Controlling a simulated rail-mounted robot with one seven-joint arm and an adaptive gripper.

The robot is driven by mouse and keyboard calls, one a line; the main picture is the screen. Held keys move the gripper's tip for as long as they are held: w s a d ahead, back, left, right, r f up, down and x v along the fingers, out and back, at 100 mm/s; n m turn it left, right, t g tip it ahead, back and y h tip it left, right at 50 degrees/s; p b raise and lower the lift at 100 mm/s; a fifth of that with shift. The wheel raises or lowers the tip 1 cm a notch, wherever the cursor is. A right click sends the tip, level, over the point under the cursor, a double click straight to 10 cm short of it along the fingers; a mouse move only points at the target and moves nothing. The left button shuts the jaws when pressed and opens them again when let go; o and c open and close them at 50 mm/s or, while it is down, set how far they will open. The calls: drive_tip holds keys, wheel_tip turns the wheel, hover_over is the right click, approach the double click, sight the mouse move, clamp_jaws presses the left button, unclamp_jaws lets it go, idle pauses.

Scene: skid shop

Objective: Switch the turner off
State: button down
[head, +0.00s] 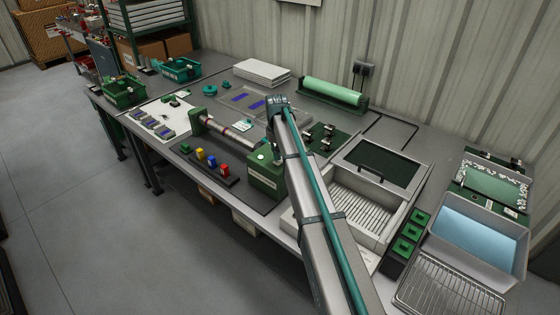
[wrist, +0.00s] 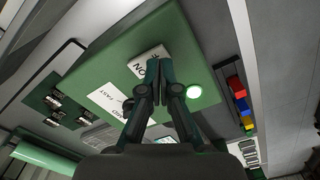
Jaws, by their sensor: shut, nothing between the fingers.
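The turner's green housing (head: 264,178) stands mid-bench in the head view, with a banded rod (head: 228,130) running from it to a smaller green end support. In the wrist view the housing's green top (wrist: 178,40) carries a white switch plate (wrist: 146,58) with dark lettering that seems to read ON. My gripper (wrist: 154,64) is shut and empty, fingertips over the switch plate's edge; contact cannot be told. In the head view my arm hides it.
Coloured blocks (head: 211,163) sit in a dark rack in front of the rod. A grey tray with slats (head: 352,207) stands right of the housing, and a green roll (head: 333,92) lies behind. Small clamps (head: 322,137) sit close by on a green board.

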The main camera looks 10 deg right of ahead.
sight(277, 162)
drive_tip(key=shift+f+b, duration=0.35)
drive_tip(key=shift+f, duration=0.6)
idle(0.5)
drive_tip(key=shift+r+p, duration=1.8)
drive_tip(key=shift+r, duration=1.7)
